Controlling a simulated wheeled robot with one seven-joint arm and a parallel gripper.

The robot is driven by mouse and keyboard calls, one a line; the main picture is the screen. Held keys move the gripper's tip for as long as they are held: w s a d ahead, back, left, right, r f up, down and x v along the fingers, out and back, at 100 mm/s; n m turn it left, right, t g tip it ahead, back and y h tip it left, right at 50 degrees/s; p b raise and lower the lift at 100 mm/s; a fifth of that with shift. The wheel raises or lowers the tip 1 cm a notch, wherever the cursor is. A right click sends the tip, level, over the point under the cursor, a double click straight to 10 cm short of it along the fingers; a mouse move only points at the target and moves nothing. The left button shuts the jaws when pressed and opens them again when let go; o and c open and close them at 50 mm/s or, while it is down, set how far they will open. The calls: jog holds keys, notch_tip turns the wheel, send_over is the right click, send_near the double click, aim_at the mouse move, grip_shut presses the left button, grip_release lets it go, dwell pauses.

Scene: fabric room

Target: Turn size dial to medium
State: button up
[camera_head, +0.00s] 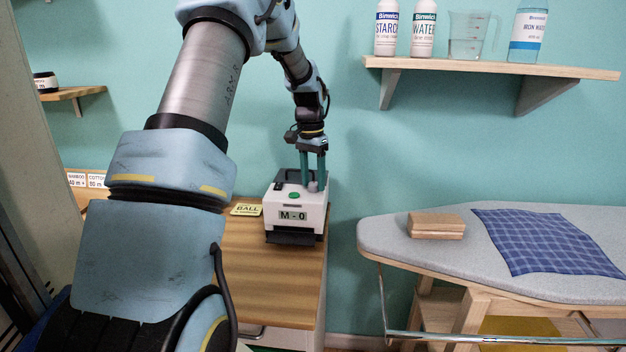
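A white machine (283,229) with a dark front tray stands on the wooden cabinet top. Its front display (293,216) reads "M - 0". A green button (294,195) is on its top. A small grey dial (313,187) sits at the right of the top. My gripper (313,184) points straight down over this dial, its two teal fingers apart on either side of it. I cannot tell whether the fingers touch the dial. The dial's markings are too small to see.
A yellow label card (246,209) lies left of the machine on the wooden cabinet (240,260). An ironing board (390,240) with a wooden block (436,226) and blue checked cloth (545,241) stands at right. A wall shelf (480,68) holds bottles and a jug.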

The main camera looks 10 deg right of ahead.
aim_at(311, 183)
jog(key=shift+o, duration=0.7)
notch_tip(311, 183, up, 11)
jog(key=b, duration=0.1)
jog(key=shift+w+a+f+b, duration=0.15)
jog(key=shift+w+a+b, duration=0.1)
jog(key=shift+b, duration=0.15)
